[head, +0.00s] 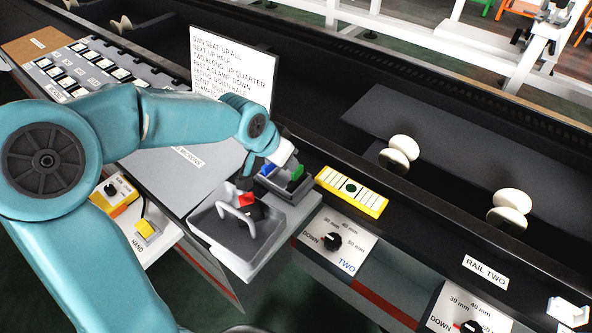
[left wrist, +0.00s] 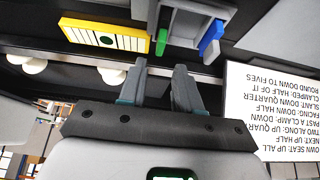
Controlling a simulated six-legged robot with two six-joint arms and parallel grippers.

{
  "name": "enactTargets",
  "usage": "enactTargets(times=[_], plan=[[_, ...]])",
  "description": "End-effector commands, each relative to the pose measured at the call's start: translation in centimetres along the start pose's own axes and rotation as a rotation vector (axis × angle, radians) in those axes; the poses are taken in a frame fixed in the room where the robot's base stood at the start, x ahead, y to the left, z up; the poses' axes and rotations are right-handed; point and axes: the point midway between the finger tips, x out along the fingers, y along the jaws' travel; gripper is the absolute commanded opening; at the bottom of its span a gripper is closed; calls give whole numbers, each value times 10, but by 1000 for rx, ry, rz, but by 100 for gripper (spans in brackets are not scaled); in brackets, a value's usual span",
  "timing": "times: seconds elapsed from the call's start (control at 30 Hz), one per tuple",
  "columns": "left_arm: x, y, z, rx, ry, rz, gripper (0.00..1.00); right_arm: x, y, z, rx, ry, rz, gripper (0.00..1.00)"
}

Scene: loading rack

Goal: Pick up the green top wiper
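The green top wiper (head: 296,174) shows as a small bright green block in a small grey holder (head: 270,188) in the head view. It also shows in the left wrist view (left wrist: 161,43), at the holder's left side, with a blue-topped piece (left wrist: 211,38) to its right. My left gripper (left wrist: 161,68) is open, with an empty gap between its two fingers. The left fingertip appears just below the green top in that view; I cannot tell whether they touch. In the head view my left arm partly hides the holder. My right gripper is not in view.
A grey tray (head: 205,222) with a handle and a red-topped piece (head: 247,199) stands in front of the holder. A yellow-framed striped block (head: 351,190) is to the right. A white text board (head: 235,65) stands behind. A dial panel (head: 337,241) lies in front.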

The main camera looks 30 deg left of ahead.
Motion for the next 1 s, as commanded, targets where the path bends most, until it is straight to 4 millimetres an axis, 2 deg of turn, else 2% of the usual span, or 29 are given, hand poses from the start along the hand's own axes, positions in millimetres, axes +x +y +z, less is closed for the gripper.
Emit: enactTargets(times=[0.03, 0.1, 0.43, 0.63, 0.93, 1.0], plan=[[12, 0, 4, 1, -2, 1, 33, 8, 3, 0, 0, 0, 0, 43], [24, 0, 5, 2, -4, 1, 33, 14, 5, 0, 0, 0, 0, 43], [73, -2, 4, -2, 0, 0, 33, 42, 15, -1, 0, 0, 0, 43], [83, -3, 2, -3, 0, -1, 33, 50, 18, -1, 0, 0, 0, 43], [84, -4, -1, -3, 0, -1, 33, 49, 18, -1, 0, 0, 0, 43], [84, -4, 0, -3, -1, -1, 23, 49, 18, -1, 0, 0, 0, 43]])
